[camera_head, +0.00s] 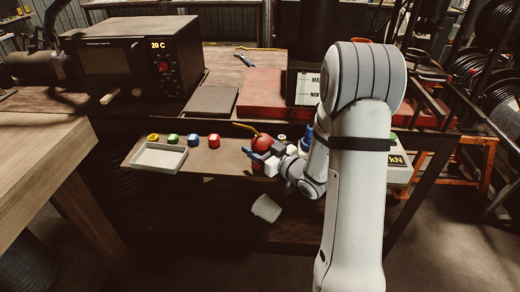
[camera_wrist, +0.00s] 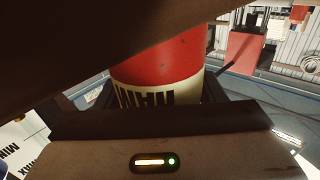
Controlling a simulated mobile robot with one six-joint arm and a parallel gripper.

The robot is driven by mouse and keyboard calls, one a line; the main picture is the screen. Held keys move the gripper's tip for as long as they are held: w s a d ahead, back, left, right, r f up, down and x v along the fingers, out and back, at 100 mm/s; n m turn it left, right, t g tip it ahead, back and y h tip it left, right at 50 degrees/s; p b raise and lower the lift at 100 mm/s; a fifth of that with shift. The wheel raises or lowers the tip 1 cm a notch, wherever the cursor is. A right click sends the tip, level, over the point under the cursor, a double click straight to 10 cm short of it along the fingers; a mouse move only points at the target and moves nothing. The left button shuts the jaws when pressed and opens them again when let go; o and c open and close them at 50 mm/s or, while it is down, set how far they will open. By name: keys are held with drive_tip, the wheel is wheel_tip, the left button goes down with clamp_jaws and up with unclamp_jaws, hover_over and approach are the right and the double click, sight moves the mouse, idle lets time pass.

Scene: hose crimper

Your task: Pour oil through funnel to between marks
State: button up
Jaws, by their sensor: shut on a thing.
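A red oil can (camera_head: 263,143) with a thin yellow spout stands out at the front shelf in the head view. My gripper (camera_head: 262,157) is shut on it, with blue fingertips at its side. In the wrist view the red can body (camera_wrist: 165,62) with a cream, dark-lettered label fills the upper middle. An orange rim (camera_head: 360,41), possibly the funnel, peeks out above my arm. The oil level is not visible.
A pale tray (camera_head: 158,171) and several coloured blocks (camera_head: 172,139) lie on the shelf to the left. A white cup-like thing (camera_head: 266,208) is below the shelf edge. A dark oven-like box (camera_head: 135,62) stands at the back left. A red slab (camera_head: 262,92) lies behind the can.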

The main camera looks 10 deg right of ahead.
wheel_tip(320, 180, up, 10)
drive_tip(key=shift+f, duration=0.15)
drive_tip(key=shift+d, duration=0.1)
